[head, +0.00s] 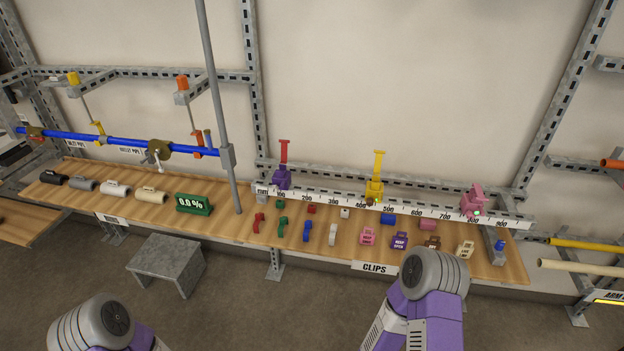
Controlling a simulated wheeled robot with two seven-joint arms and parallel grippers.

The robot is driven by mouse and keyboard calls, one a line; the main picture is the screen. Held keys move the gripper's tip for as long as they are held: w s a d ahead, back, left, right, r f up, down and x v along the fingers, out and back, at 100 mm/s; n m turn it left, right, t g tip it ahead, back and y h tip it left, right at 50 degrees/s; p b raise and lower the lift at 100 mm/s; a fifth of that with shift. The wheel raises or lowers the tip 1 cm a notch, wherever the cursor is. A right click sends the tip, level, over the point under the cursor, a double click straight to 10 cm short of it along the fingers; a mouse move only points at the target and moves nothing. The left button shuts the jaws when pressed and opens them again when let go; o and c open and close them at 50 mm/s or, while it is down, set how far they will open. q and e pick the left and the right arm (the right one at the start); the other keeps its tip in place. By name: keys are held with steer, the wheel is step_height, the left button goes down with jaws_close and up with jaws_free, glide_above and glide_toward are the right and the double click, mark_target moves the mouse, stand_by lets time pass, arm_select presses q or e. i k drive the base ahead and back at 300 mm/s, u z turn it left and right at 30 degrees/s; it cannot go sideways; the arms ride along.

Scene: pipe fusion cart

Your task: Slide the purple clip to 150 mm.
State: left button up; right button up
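The purple clip (281,180) stands on the white ruler rail (333,203) near its left end, with a red upright handle (284,151) on top. Its base sits at about the 100 mark. A yellow clip (375,188) stands on the same rail between the 400 and 500 marks. A pink clip (473,203) stands near the 800 mark. Parts of both my arms show at the bottom of the head view, grey joints with purple links. Neither gripper's fingers are in view.
Several small coloured clips lie on the wooden bench (222,226) in front of the rail. A grey post (222,115) rises left of the rail. A grey stool (166,266) stands before the bench.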

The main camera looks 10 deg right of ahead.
mark_target(282, 177)
steer(key=z, duration=0.1)
steer(key=i, duration=1)
steer(key=u, duration=0.5)
